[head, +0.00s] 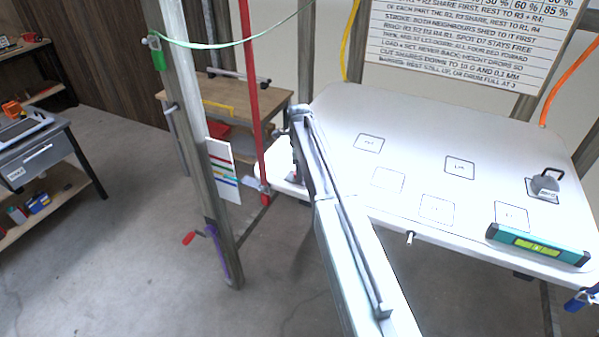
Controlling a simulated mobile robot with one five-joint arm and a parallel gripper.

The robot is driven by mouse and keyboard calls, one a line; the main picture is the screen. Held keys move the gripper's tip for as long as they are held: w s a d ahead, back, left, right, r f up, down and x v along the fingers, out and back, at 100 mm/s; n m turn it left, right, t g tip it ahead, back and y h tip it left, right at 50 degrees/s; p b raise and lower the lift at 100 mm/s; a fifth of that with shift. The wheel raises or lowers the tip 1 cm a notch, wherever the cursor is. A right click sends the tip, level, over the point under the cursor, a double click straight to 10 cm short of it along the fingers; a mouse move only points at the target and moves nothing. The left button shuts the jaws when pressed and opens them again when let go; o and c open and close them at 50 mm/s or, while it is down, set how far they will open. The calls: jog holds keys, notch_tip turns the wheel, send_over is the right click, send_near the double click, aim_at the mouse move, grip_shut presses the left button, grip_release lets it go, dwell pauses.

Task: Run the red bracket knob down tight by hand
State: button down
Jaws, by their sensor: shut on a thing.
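My arm reaches up and away from the bottom middle, and its far end bends down at the left corner of the white panel (418,125). My gripper (296,174) is low at that corner, mostly hidden by my own arm. It is shut on a small dark reddish piece, which I take for the red bracket knob (291,176). The knob's thread and how far down it sits cannot be seen.
A teal level (538,246) and a grey weight (545,184) lie on the panel's right side. A wooden bench (235,98) is behind. The floor at left is clear.

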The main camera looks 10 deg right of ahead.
jog(key=c, duration=0.9)
grip_release()
jog(key=shift+r, duration=0.1)
notch_tip(320, 180, up, 8)
jog(key=p, duration=0.8)
jog(key=shift+f, duration=0.2)
jog(key=s+f+n+b, duration=0.4)
jog(key=s+n, duration=0.2)
jog(key=s, duration=0.3)
jog(key=s+f+n+b, duration=0.3)
jog(key=s+n+b, duration=0.1)
jog(key=s+n, duration=0.3)
jog(key=s+f+n+b, duration=0.4)
jog(key=s+n, duration=0.2)
jog(key=s, duration=0.5)
jog(key=shift+s+f+n, duration=0.3)
jog(key=shift+s+n, duration=0.05)
jog(key=shift+n, duration=0.05)
